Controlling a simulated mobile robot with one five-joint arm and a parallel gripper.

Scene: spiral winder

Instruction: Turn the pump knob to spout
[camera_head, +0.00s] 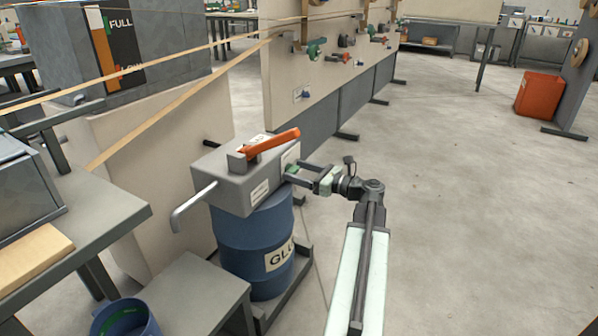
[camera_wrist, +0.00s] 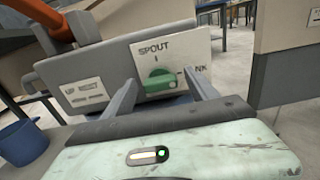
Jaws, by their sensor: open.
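The green pump knob (camera_wrist: 160,84) sits on a white plate (camera_wrist: 203,46) on the pump's end face. The plate reads SPOUT above the knob, and a partly hidden word ending in NK stands to the right. The knob's bar looks about level, across from the right-hand mark, not the SPOUT mark. My gripper (camera_wrist: 161,77) is open, one finger left of the knob and one right; I cannot tell whether either touches it. In the head view, my gripper (camera_head: 299,175) is at the right end of the grey pump box (camera_head: 230,184), largely hiding the knob.
An orange lever (camera_head: 272,143) lies on top of the pump, and a bent spout pipe (camera_head: 194,206) sticks out left. The pump sits on a blue drum (camera_head: 242,236). A blue bucket (camera_head: 126,320) is at the lower left. Open floor (camera_head: 450,200) lies to the right.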

